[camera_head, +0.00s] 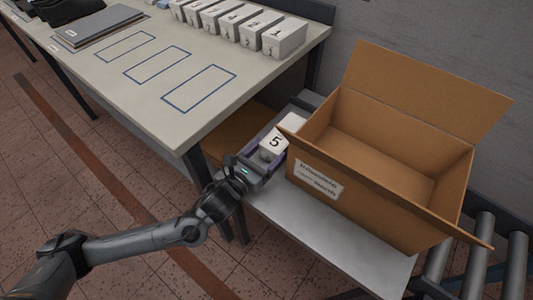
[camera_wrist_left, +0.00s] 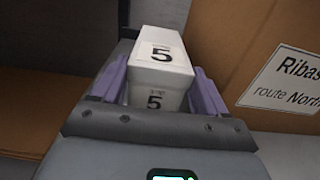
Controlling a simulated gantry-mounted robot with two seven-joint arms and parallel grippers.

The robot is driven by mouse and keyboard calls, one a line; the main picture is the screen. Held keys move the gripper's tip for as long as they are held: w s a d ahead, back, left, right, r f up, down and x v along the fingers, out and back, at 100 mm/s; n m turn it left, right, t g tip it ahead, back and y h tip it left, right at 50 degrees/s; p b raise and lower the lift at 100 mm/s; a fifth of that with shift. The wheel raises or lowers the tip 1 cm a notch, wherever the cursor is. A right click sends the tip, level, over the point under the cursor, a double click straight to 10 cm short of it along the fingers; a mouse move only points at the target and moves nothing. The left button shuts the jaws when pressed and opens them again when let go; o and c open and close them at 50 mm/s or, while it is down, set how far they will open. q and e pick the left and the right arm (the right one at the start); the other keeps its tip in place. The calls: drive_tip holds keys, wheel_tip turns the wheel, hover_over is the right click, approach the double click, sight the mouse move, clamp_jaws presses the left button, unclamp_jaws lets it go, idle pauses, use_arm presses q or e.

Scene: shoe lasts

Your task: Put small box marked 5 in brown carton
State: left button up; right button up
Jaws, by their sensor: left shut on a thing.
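The small white box marked 5 (camera_head: 276,142) is held by my left gripper (camera_head: 268,152), left of the brown carton. In the left wrist view the box marked 5 (camera_wrist_left: 162,62) sits between the two purple fingers of my left gripper (camera_wrist_left: 158,92), which are shut on it. The brown carton (camera_head: 345,205) stands open on a low grey bench, with its flaps spread and a white label on its front. The visible inside of the carton looks empty. The carton (camera_wrist_left: 235,50) is close to the right of the box in the wrist view. My right gripper is not in view.
A table (camera_head: 130,85) with blue outlined rectangles holds a row of several white numbered boxes (camera_head: 240,28) at its far edge. The grey bench (camera_head: 330,235) is bare in front of the carton. A roller conveyor (camera_head: 485,255) is at the right.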

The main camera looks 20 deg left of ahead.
use_arm(q)
drive_tip(key=shift+f, duration=0.1)
drive_tip(key=o, duration=1.1)
drive_tip(key=shift+o, duration=0.2)
drive_tip(key=shift+s+a+r, duration=0.1)
drive_tip(key=shift+s+r, duration=0.1)
drive_tip(key=shift+s, duration=0.15)
drive_tip(key=p+v, duration=0.4)
drive_tip(key=v, duration=0.7)
drive_tip(key=shift+s+f, duration=0.1)
